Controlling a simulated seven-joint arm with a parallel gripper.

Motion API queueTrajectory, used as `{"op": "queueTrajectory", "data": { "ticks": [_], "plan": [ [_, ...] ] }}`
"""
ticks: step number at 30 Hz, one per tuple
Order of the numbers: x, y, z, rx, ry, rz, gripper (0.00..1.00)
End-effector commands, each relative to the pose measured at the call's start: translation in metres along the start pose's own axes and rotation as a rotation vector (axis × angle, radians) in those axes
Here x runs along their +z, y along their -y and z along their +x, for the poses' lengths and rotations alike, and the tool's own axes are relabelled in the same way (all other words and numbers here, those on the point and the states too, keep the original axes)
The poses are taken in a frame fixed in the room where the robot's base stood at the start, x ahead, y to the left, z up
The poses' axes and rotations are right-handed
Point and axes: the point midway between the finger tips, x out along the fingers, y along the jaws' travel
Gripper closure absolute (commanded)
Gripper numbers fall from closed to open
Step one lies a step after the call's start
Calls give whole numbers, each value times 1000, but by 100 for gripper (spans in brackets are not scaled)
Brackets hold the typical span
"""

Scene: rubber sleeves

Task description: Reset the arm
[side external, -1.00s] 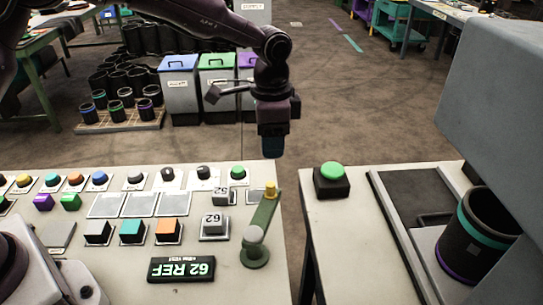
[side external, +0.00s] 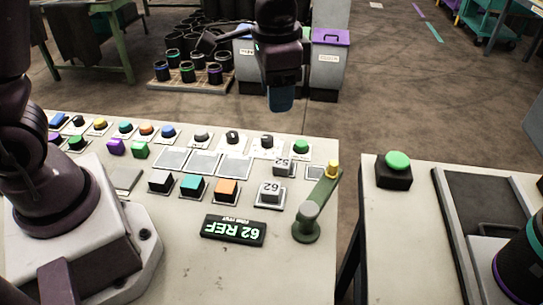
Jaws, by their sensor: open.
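My gripper (side external: 281,98) hangs in the air above the far edge of the control table, pointing down, with blue fingertips. It is open, and I see nothing between its fingers. It is apart from everything on the table. My arm's base stands at the left of the table, and part of the arm above the gripper is out of the picture.
The control table (side external: 165,275) carries rows of coloured buttons, a "62 REF" display (side external: 233,230) and a green lever with a yellow tip (side external: 318,203). A second table at right holds a green button (side external: 397,161) and a banded black sleeve (side external: 522,262). Bins (side external: 329,70) stand behind.

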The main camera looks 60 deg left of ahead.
Motion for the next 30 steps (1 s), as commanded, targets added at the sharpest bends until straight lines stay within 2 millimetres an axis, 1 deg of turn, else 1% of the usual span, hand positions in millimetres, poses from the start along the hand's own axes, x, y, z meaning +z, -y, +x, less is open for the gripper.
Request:
{"op": "queueTrajectory", "data": {
  "ticks": [1,3,5,6,12,15,18,21,24,30],
  "plan": [
    [18,3,-14,-12,-25,-43,53],
    [41,6,-28,-22,-58,-101,53],
    [60,7,-38,-29,-89,-146,53],
    [73,8,-44,-33,-109,-178,53],
    [134,7,-65,-42,-231,-311,53],
    [157,6,-71,-44,-296,-356,53],
    [173,4,-76,-49,-356,-382,53],
    [180,5,-84,-57,-408,-395,53],
    [182,6,-92,-65,-446,-400,53],
    [183,6,-94,-69,-454,-402,53]
  ]
}}
